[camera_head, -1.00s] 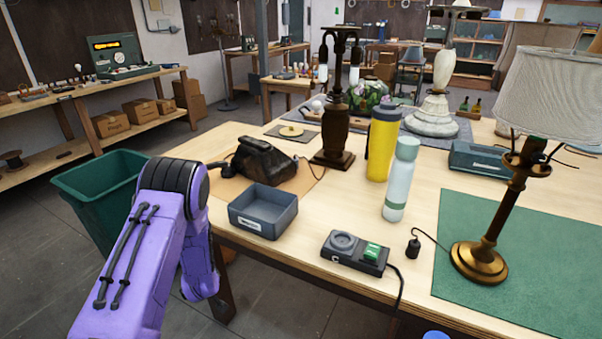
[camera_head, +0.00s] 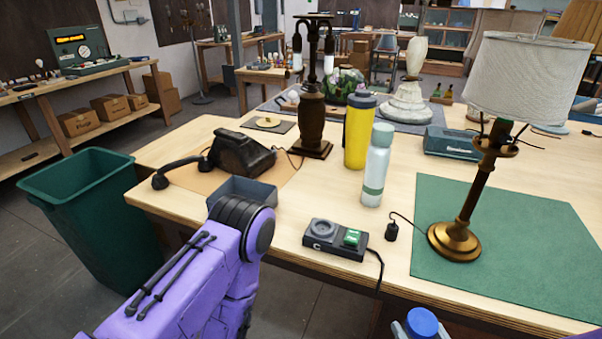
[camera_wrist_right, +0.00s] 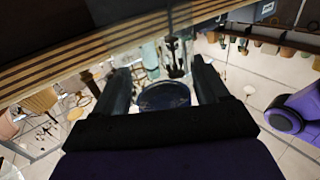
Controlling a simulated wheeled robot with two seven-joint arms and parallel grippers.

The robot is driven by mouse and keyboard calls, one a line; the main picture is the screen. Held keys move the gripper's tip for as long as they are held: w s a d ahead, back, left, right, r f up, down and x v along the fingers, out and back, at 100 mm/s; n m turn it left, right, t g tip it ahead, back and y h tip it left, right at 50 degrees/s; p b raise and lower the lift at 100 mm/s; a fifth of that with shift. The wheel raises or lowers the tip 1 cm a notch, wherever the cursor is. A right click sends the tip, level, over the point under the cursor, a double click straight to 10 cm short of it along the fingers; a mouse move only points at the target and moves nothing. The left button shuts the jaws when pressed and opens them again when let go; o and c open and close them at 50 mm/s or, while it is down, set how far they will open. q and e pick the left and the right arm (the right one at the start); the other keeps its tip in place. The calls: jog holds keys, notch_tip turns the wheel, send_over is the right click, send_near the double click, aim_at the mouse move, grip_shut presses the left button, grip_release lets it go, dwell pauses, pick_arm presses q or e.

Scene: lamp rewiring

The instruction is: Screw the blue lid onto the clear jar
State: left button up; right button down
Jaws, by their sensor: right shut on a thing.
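The blue lid (camera_head: 422,322) shows at the bottom edge of the head view, just off the table's front edge. My right gripper (camera_head: 420,331) is around it, only partly in frame. In the right wrist view, a dark blue disc, the lid (camera_wrist_right: 164,96), sits between the two fingers of my right gripper (camera_wrist_right: 164,88), which is shut on it. I cannot make out the clear jar in either view, nor tell whether anything is under the lid. My left arm shows as a purple link at the lower left of the head view; its gripper is not in view.
The wooden table (camera_head: 300,205) holds a grey tray (camera_head: 240,188), a black device with a green switch (camera_head: 335,240), bottles (camera_head: 376,165) and a lamp (camera_head: 470,190) on a green mat (camera_head: 530,255). A green bin (camera_head: 85,220) stands at left.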

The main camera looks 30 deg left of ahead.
jog(key=w+d+r+m+t+h, duration=0.1)
jog(key=d+r+m+t+h, duration=0.1)
jog(key=d+h, duration=0.3)
jog(key=d+r+m+t+h, duration=0.1)
jog(key=d+r+m+h, duration=0.2)
jog(key=d+m+h, duration=0.2)
jog(key=d+h, duration=0.1)
jog(key=d, duration=0.2)
jog(key=shift+w+d+r+m+t, duration=0.3)
jog(key=shift+w+r+t, duration=0.05)
jog(key=shift+w+t, duration=0.05)
